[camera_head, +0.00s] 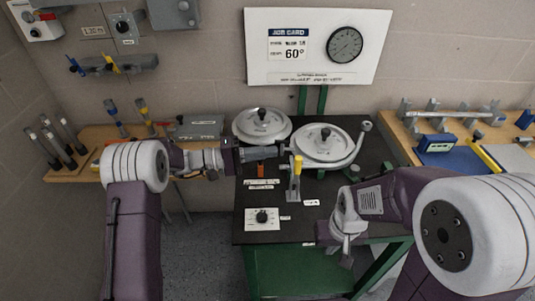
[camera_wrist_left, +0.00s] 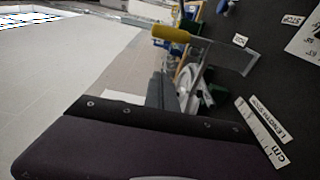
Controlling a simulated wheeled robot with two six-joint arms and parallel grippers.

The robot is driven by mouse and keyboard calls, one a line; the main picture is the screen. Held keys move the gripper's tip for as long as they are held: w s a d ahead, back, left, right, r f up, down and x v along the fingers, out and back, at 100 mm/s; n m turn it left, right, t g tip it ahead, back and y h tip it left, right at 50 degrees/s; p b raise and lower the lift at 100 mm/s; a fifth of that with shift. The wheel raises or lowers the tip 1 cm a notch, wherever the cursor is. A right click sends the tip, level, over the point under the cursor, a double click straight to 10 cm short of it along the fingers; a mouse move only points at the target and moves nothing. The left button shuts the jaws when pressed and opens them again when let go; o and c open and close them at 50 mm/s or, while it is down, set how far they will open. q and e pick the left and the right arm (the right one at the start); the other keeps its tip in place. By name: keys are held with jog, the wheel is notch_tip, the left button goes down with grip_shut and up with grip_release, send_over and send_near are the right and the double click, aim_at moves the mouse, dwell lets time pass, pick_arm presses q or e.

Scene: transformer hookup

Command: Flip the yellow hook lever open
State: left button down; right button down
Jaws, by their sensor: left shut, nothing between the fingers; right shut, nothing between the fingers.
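The yellow hook lever (camera_head: 297,165) stands upright on a grey bracket (camera_head: 293,189) on the dark bench top. In the left wrist view its yellow handle (camera_wrist_left: 170,33) lies just beyond my fingers. My left gripper (camera_head: 280,150) is shut and empty, its tips just left of the lever's top; I cannot tell whether they touch it. The shut fingers also show in the left wrist view (camera_wrist_left: 160,88). My right gripper (camera_head: 346,256) is shut, pointing down near the bench's front right edge, away from the lever.
Two round grey discs (camera_head: 262,124) (camera_head: 322,143) with dark knobs sit behind the lever. A white dial plate (camera_head: 264,219) lies at the front left of the bench. A job card board (camera_head: 317,46) stands behind. Side shelves hold tools. The bench front between dial and right gripper is clear.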

aim_at(298, 165)
pick_arm(q)
jog(key=s+d+p, duration=0.1)
jog(key=s+d, duration=0.2)
jog(key=d, duration=0.3)
jog(key=shift+a, duration=0.1)
